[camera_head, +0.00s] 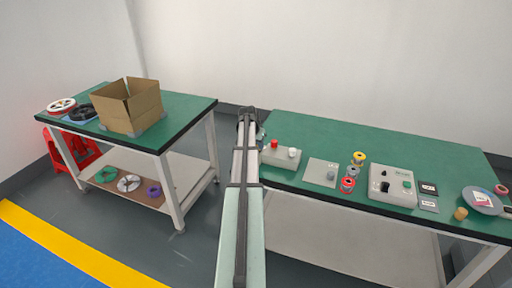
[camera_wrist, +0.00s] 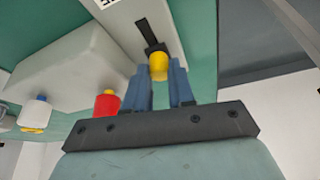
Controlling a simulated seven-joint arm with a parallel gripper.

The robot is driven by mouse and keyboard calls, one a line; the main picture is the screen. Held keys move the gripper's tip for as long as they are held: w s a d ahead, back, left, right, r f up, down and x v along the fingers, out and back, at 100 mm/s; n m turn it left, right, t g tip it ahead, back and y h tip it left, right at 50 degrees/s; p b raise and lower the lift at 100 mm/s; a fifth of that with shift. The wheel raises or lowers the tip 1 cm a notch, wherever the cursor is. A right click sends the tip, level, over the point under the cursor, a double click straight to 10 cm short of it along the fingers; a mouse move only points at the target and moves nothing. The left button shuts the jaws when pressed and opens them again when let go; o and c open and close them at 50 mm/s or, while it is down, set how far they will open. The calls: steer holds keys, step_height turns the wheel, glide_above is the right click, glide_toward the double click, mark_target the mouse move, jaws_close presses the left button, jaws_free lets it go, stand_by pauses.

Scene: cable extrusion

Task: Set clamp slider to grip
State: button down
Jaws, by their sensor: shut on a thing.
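The clamp slider (camera_wrist: 158,66) is a yellow knob at the lower end of a black slot (camera_wrist: 146,32) in a pale grey face, in the wrist view. My gripper (camera_wrist: 160,72) has its two blue fingers on either side of the yellow knob and is shut on it. In the head view my arm hides the slider and most of my gripper (camera_head: 249,128). A pale grey box (camera_head: 281,156) with a red button (camera_head: 274,144) and a white knob stands just right of my arm.
On the green table (camera_head: 340,130), right of the box, are a grey plate (camera_head: 321,172), several spools (camera_head: 348,184) and a control box (camera_head: 392,187). A second table at left holds an open cardboard box (camera_head: 127,104). The table's back strip is clear.

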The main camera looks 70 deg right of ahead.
steer(key=c, duration=1.2)
jaws_free()
steer(key=shift+d, duration=0.25)
steer(key=v, duration=1.4)
steer(key=shift+s, duration=0.1)
